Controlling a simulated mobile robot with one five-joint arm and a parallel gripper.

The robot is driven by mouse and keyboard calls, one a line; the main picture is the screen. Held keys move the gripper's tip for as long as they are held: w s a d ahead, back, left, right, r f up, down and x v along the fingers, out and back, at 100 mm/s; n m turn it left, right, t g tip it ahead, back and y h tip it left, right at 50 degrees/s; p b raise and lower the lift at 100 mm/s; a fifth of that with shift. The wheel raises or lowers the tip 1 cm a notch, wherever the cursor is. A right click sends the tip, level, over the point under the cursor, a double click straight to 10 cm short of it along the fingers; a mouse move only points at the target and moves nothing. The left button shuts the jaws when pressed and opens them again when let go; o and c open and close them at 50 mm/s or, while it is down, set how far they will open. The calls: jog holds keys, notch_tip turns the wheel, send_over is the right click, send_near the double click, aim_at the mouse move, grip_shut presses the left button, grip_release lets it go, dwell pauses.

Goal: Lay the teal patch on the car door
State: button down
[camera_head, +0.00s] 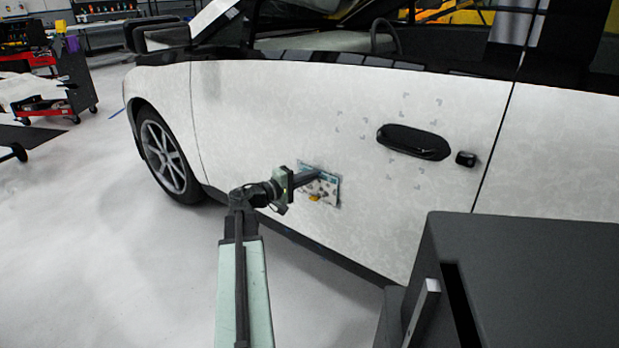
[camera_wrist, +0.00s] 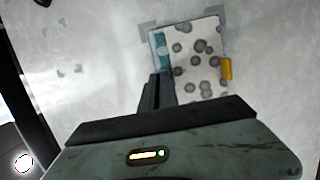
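The teal patch (camera_wrist: 161,45) lies against the white car door (camera_head: 260,120), between grey corner marks. Only a teal strip shows at its left and top; a white sheet with grey spots (camera_wrist: 198,62) covers the rest. A yellow-orange tab (camera_wrist: 226,68) sticks out at the sheet's right edge. In the head view the patch (camera_head: 333,182) sits low on the door, below and left of the handle. My gripper (camera_wrist: 158,78) has its dark fingers close together, tips at the patch's lower left part. I see nothing clearly pinched between them; whether the tips touch is unclear.
A black door handle (camera_head: 413,142) is up and right of the patch. More grey corner marks (camera_head: 362,117) are on the door around the handle. A dark box-like surface (camera_head: 540,270) fills the lower right. The floor at the left (camera_head: 90,240) is clear.

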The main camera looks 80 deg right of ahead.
jog(key=c, duration=1.6)
grip_release()
jog(key=shift+o, duration=0.2)
